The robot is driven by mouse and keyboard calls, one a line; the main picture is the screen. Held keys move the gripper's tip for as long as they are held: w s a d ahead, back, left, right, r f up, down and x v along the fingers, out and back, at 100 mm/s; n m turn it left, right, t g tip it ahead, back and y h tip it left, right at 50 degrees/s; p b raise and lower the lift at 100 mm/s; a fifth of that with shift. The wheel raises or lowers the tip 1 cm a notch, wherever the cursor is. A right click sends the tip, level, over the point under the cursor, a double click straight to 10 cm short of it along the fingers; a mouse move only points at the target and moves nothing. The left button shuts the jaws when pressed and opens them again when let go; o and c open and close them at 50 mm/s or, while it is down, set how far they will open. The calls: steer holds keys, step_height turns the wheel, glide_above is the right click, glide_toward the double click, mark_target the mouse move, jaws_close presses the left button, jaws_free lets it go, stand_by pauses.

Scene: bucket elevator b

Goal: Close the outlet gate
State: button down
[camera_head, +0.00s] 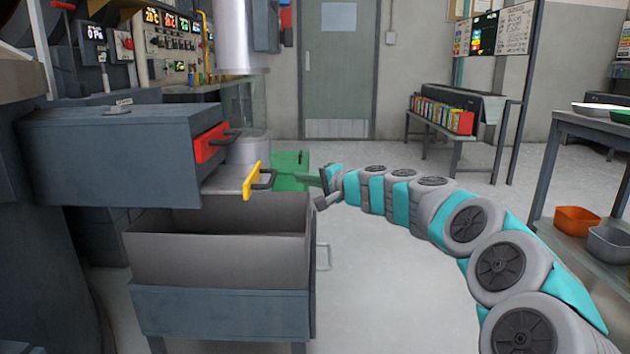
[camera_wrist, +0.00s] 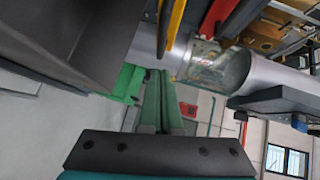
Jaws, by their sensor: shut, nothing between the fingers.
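A yellow-fronted slide plate (camera_head: 250,180) with a dark handle sticks out from under the grey housing (camera_head: 110,150), with part of its flat grey plate showing. A red-fronted slide (camera_head: 211,142) with a dark handle sits above it on the housing's side. I cannot tell from a label which is the outlet gate. My gripper (camera_head: 324,180) is shut and empty, to the right of the yellow front and apart from it. In the wrist view the shut green fingers (camera_wrist: 160,78) point toward the yellow front (camera_wrist: 174,22), with the red front (camera_wrist: 218,18) farther right.
An open grey bin (camera_head: 220,245) stands below the slides, with a side handle (camera_head: 323,257). A green box (camera_head: 289,165) is on the floor behind my gripper. A clear cylinder (camera_wrist: 218,70) stands near the slides. A shelf (camera_head: 590,130) is at right; the middle floor is free.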

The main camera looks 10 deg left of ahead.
mark_target(253, 181)
steer(key=shift+s+a+f, duration=0.1)
steer(key=shift+a+f, duration=0.05)
steer(key=shift+a, duration=0.65)
steer(key=shift+s+a+f, duration=0.1)
steer(key=shift+a+f, duration=0.05)
steer(key=shift+a, duration=0.65)
steer(key=shift+s+a+f, duration=0.1)
steer(key=shift+a+f, duration=0.05)
steer(key=shift+a, duration=0.65)
steer(key=a, duration=0.2)
steer(key=s+a+b, duration=0.1)
steer(key=a, duration=0.5)
steer(key=shift+s+f+b, duration=0.1)
steer(key=shift+s+b, duration=0.25)
steer(key=shift+b, duration=0.05)
steer(key=shift+s+a, duration=0.2)
steer(key=shift+a, duration=0.25)
